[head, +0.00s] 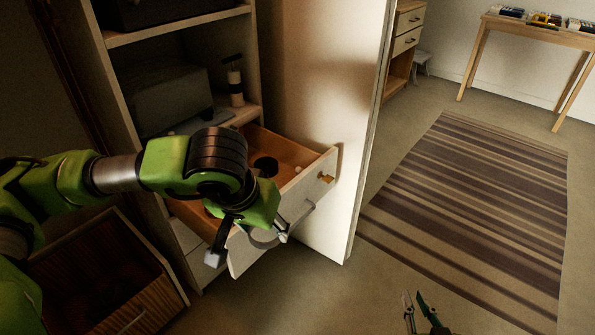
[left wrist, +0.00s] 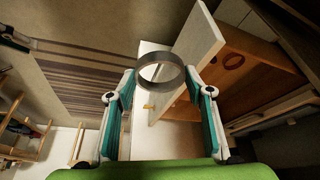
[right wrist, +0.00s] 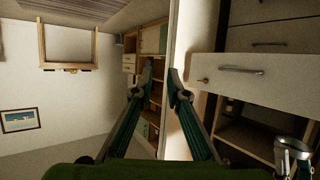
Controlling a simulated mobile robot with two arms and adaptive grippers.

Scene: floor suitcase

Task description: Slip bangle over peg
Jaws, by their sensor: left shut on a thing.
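The bangle, a grey metal ring (left wrist: 160,72), sits between the fingertips of my left gripper (left wrist: 160,78), which is shut on it. In the head view the bangle (head: 262,240) is low in front of the open drawer, partly hidden by my gripper (head: 258,230). The peg (head: 325,178), a small brass-coloured stub, sticks out of the drawer front near its right end. The peg also shows in the left wrist view (left wrist: 150,107) and right wrist view (right wrist: 203,80). The bangle is apart from the peg. My right gripper (right wrist: 165,82) is open and empty, away from the drawer.
The pulled-out drawer (head: 300,192) has a grey bar handle (head: 301,218) and a few things inside. A tall pale cabinet side panel (head: 325,100) stands right behind it. The floor by the striped rug (head: 470,200) is clear.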

